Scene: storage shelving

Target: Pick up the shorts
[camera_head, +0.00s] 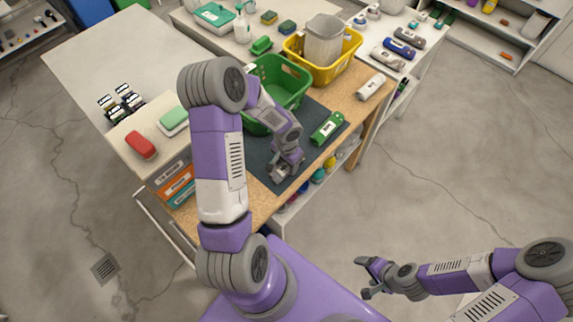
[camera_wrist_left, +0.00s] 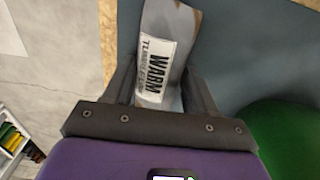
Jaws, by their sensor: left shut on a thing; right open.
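My left gripper (camera_head: 285,168) is shut on a grey rolled or folded item at the near edge of the dark mat (camera_head: 310,158). In the left wrist view this grey item (camera_wrist_left: 172,30) has a white label that reads "WARM", with smaller text below. It lies between the two fingers (camera_wrist_left: 158,92). I cannot tell from its shape whether it is the shorts. A green labelled bundle (camera_head: 327,128) lies on the mat to the right. My right gripper (camera_head: 368,278) is open and empty over the floor, away from the table.
A green basket (camera_head: 296,80) stands just behind my left gripper. A yellow basket (camera_head: 346,70) holding a grey bin (camera_head: 323,38) is farther back. A pale rolled item (camera_head: 371,87) lies on the wooden table's right side. Red (camera_head: 141,145) and green boxes (camera_head: 173,121) sit left.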

